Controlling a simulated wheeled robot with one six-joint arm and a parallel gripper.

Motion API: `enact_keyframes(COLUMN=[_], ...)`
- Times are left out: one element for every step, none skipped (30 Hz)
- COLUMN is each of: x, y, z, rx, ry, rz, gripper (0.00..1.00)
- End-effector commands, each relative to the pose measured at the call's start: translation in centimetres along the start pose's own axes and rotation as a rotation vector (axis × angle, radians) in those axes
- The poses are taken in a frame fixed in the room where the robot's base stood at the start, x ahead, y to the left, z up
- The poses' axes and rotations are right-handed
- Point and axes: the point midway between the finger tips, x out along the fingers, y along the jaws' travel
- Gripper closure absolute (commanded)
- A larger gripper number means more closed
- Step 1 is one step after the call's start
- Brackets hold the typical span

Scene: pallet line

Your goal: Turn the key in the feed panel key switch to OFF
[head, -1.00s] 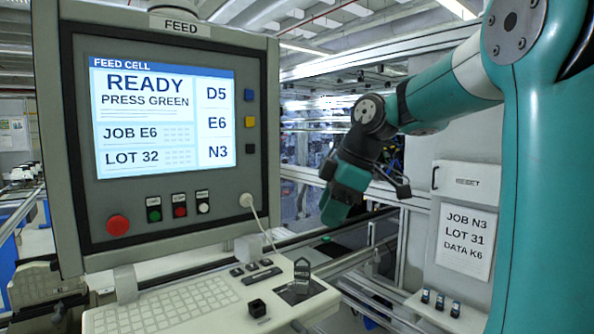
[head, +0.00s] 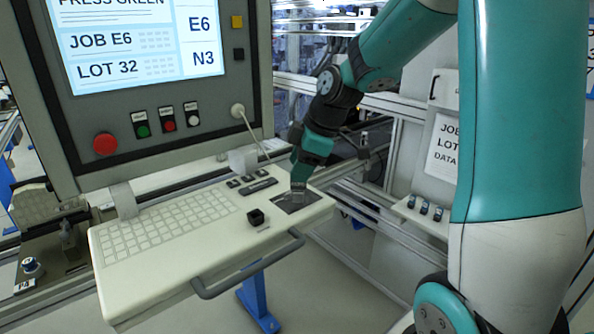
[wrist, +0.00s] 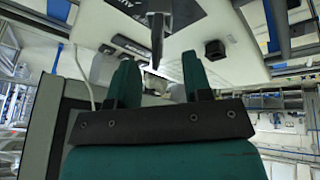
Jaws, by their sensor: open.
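The key switch sits on a dark plate (head: 312,204) at the right end of the console's keyboard shelf. Its grey key (head: 297,192) stands up from the plate, just below my gripper (head: 299,180), which partly hides it. In the wrist view the key (wrist: 158,25) shows dark and narrow, in line with the gap between the two green fingers of my gripper (wrist: 159,68). The fingers are apart with nothing held. Part of a label, seemingly AUTO, shows on the plate; I cannot read which position the key points to.
A black square button (head: 257,218) stands left of the plate, with small black switches (head: 250,184) behind. A white cable (head: 250,130) hangs from the panel to the shelf. A grey handle bar (head: 250,268) runs along the shelf's front. Red button (head: 104,144) is on the panel.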

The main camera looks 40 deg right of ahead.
Motion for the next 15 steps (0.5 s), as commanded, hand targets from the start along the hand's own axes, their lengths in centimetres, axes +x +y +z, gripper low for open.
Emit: enact_keyframes(x=[0.7, 1.1, 1.6, 2.0, 2.3, 2.6, 2.8, 3.0, 3.1, 3.2, 3.3, 3.3, 3.4, 3.4, 3.4], y=[-0.1, -0.1, 0.0, 0.0, 0.0, 0.0, 0.0, 0.0, 0.0, 0.0, 0.0, 0.1, 0.1, 0.1, 0.1], z=[0.0, 0.0, 0.0, 0.0, 0.0, 0.0, 0.1, 0.1, 0.1, 0.1, 0.1, 0.1, 0.1, 0.1, 0.1], rx=[0.0, 0.0, 0.001, 0.001, 0.001, 0.001, 0.001, 0.002, 0.002, 0.002, 0.002, 0.002, 0.002, 0.002, 0.002], ry=[-0.002, -0.001, 0.0, 0.0, -0.001, 0.0, 0.0, 0.0, 0.0, 0.0, 0.0, 0.0, 0.0, 0.0, 0.0], rz=[-0.006, -0.005, -0.004, -0.004, -0.003, -0.001, -0.002, -0.002, -0.001, 0.0, 0.001, 0.001, 0.002, 0.002, 0.002], gripper=[0.55, 0.55, 0.55, 0.55, 0.55, 0.55, 0.55, 0.55, 0.55, 0.55, 0.55, 0.55, 0.55, 0.55, 0.55])
